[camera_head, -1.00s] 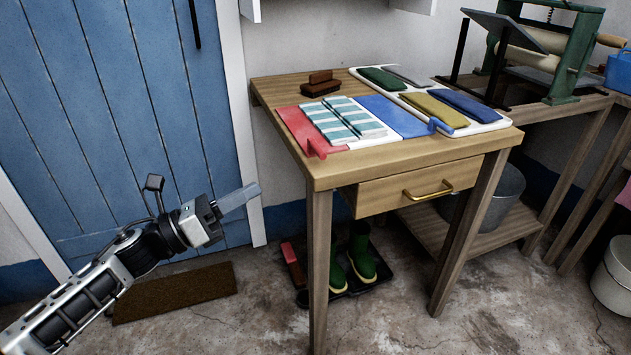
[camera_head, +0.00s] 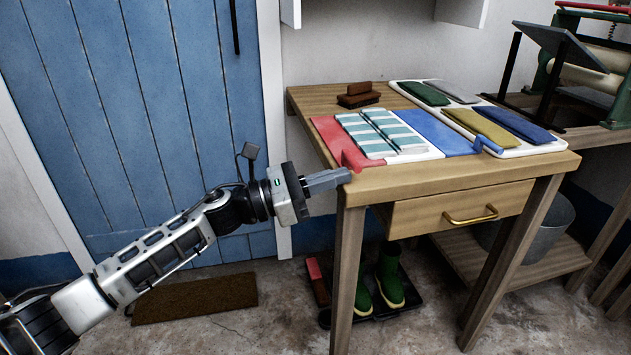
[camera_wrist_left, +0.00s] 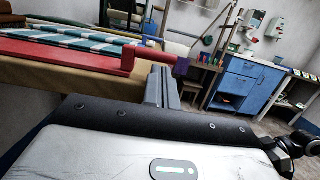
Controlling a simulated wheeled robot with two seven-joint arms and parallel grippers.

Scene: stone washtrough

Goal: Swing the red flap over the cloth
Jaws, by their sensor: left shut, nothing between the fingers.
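The red flap (camera_head: 331,130) lies flat on the left of the wooden table (camera_head: 440,178), with a small raised tab (camera_head: 356,157) at its front corner. The striped teal and white cloth (camera_head: 385,133) lies on a white board between the red flap and the blue flap (camera_head: 436,131). My left gripper (camera_head: 343,177) is shut and empty, its fingertips at the table's front left corner, just below and in front of the tab. In the left wrist view the fingers (camera_wrist_left: 161,86) point toward the table edge, with the red flap (camera_wrist_left: 60,54) ahead and to their left. My right gripper is not in view.
A brown brush (camera_head: 359,95) stands behind the flap. A white tray (camera_head: 520,149) with several coloured pads is at the right. The drawer with a brass handle (camera_head: 470,215) is below. Green boots (camera_head: 389,277) stand under the table. The floor in front is clear.

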